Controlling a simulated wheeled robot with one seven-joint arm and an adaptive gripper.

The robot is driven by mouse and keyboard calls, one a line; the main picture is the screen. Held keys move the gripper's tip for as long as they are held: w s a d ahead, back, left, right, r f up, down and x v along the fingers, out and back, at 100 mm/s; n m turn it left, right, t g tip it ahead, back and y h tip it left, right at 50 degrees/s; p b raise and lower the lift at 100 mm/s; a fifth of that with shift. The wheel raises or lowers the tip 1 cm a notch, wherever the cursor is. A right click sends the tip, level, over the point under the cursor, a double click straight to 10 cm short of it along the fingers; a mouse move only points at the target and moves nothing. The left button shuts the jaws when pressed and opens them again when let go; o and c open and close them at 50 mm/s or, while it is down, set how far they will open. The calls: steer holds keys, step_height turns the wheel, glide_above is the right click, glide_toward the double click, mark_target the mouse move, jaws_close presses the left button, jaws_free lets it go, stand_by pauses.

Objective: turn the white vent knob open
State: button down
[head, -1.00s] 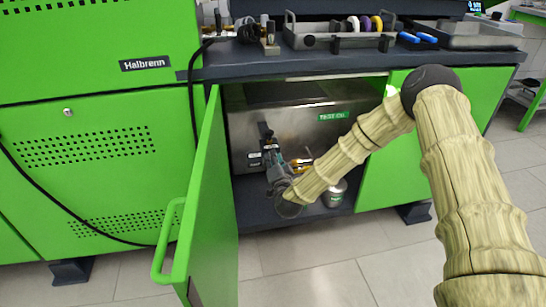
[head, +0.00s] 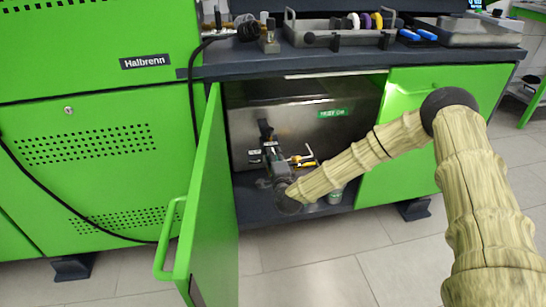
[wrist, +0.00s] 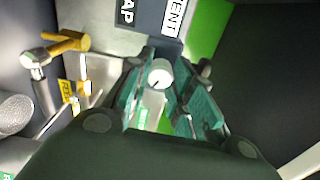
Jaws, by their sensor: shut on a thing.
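The white vent knob (wrist: 159,73) shows in the wrist view below the VENT label (wrist: 172,18). It is a round white knob with a dark mark on its face. My gripper (wrist: 158,84) has its two teal-padded fingers on either side of the knob and is shut on it. In the head view my gripper (head: 272,170) is inside the open cabinet, in front of the steel tank (head: 350,100). The knob is hidden there behind the gripper and arm.
The green cabinet door (head: 207,210) stands open to the left of my arm. A yellow-handled valve (wrist: 66,43) is left of the knob in the wrist view. A grey can (head: 335,195) stands on the cabinet floor. The worktop (head: 330,62) lies above.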

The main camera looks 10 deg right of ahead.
steer(key=shift+s+f, duration=0.1)
stand_by(0.5)
steer(key=c, duration=1.2)
jaws_free()
steer(key=s, duration=1.2)
